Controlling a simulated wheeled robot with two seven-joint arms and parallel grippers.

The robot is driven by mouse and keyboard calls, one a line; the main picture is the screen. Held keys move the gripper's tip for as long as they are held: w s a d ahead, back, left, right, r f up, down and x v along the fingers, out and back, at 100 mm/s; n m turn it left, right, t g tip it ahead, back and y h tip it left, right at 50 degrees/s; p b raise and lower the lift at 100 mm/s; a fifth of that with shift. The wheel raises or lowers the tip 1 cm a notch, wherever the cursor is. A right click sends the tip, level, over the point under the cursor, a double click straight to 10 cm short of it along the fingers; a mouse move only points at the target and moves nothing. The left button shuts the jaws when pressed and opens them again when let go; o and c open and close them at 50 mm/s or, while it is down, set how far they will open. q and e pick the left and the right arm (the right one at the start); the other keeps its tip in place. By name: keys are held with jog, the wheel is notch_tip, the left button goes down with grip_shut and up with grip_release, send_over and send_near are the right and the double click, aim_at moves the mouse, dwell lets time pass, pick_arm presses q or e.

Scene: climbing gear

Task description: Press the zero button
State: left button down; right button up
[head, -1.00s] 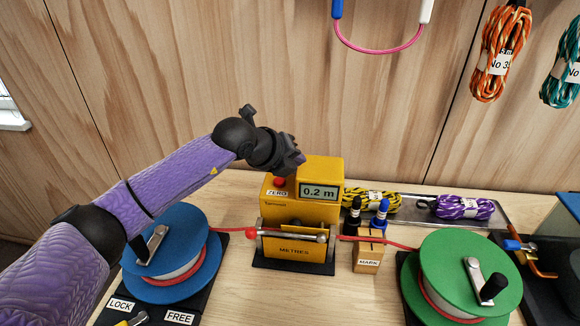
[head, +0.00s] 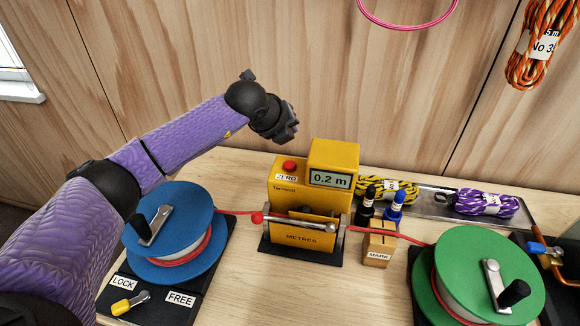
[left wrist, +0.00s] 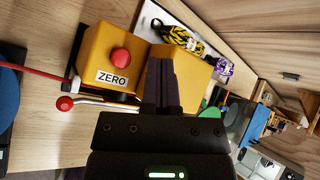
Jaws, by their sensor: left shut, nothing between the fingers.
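The yellow rope meter (head: 305,236) stands on the bench, and its display reads 0.2 m. Its red zero button (head: 290,166) sits on top at the left, above a label reading ZERO. In the left wrist view the button (left wrist: 120,57) shows uncovered, left of my fingers. My left gripper (head: 291,130) is shut and empty, in the air above and behind the button, apart from it. In the left wrist view its closed fingers (left wrist: 161,82) stand in front of the meter. My right gripper is not in view.
A blue reel (head: 168,238) stands left of the meter and a green reel (head: 478,280) right, with red cord running through the meter. A wooden MARK block (head: 379,246) holds pens. A tray (head: 432,205) of rope bundles lies behind. A wooden wall closes the back.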

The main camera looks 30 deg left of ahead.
aim_at(289, 167)
pick_arm(q)
notch_tip(289, 167, down, 6)
jog(key=b, duration=0.3)
jog(key=shift+r, duration=0.1)
jog(key=shift+f+b, duration=0.4)
jog(key=shift+b, duration=0.2)
dwell(1.1)
jog(key=shift+f+b, duration=0.35)
jog(key=shift+b, duration=0.05)
jog(key=shift+f+b, duration=0.45)
dwell(0.5)
dwell(0.3)
jog(key=shift+r+p, duration=0.55)
jog(key=shift+r, duration=0.3)
jog(key=shift+r, duration=0.1)
